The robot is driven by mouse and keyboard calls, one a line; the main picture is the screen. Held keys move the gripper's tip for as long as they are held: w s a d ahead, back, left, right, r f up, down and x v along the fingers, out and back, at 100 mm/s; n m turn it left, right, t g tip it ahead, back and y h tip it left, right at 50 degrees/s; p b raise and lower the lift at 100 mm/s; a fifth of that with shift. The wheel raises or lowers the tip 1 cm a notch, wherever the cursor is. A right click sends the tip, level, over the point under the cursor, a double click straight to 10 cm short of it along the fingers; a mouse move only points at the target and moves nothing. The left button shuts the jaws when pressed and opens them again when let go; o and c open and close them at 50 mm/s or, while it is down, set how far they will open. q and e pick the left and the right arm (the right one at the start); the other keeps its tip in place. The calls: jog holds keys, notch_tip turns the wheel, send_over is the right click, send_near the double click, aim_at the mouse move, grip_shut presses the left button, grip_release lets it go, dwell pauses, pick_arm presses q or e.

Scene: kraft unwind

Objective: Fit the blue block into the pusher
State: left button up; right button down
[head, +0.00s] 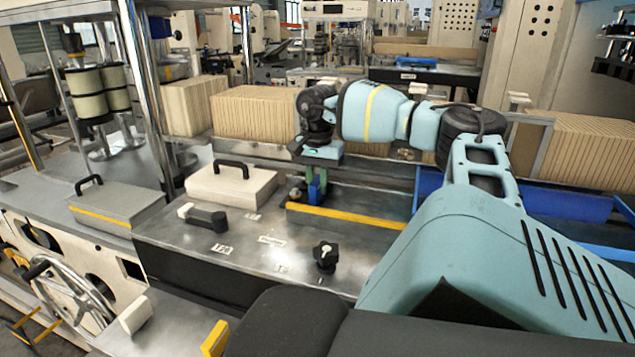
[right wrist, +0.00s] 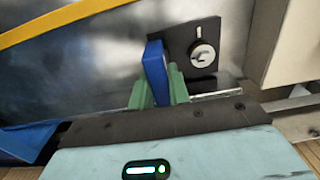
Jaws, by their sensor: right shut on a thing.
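My right gripper (head: 316,183) points down over the metal bench near the middle of the head view. Its green fingers are shut on the blue block (head: 314,192), which stands between them. In the right wrist view the blue block (right wrist: 156,70) sticks out past the fingertips. It is beside a dark square plate with a round metal fitting (right wrist: 203,53), which may be the pusher; I cannot tell whether they touch. The block's lower end and its contact with the bench are unclear. My left gripper is not in view.
A yellow strip (head: 345,215) runs along the bench to the right of the gripper. A cream box with a black handle (head: 231,187), a lever (head: 203,217) and a black knob (head: 325,257) stand nearby. Stacked kraft board (head: 253,112) lies behind.

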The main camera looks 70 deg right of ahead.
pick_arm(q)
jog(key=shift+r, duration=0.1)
pick_arm(e)
jog(key=shift+f, duration=0.25)
dwell(0.6)
jog(key=c, duration=1.3)
grip_release()
jog(key=shift+o, duration=0.2)
notch_tip(320, 180, up, 6)
jog(key=shift+r+b, duration=0.2)
jog(key=shift+b, duration=0.95)
jog(key=shift+r, duration=0.55)
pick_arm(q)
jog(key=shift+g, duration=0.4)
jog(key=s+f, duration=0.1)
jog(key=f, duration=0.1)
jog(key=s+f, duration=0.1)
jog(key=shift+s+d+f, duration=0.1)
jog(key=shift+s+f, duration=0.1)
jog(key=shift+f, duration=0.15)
pick_arm(e)
jog(key=shift+r, duration=0.15)
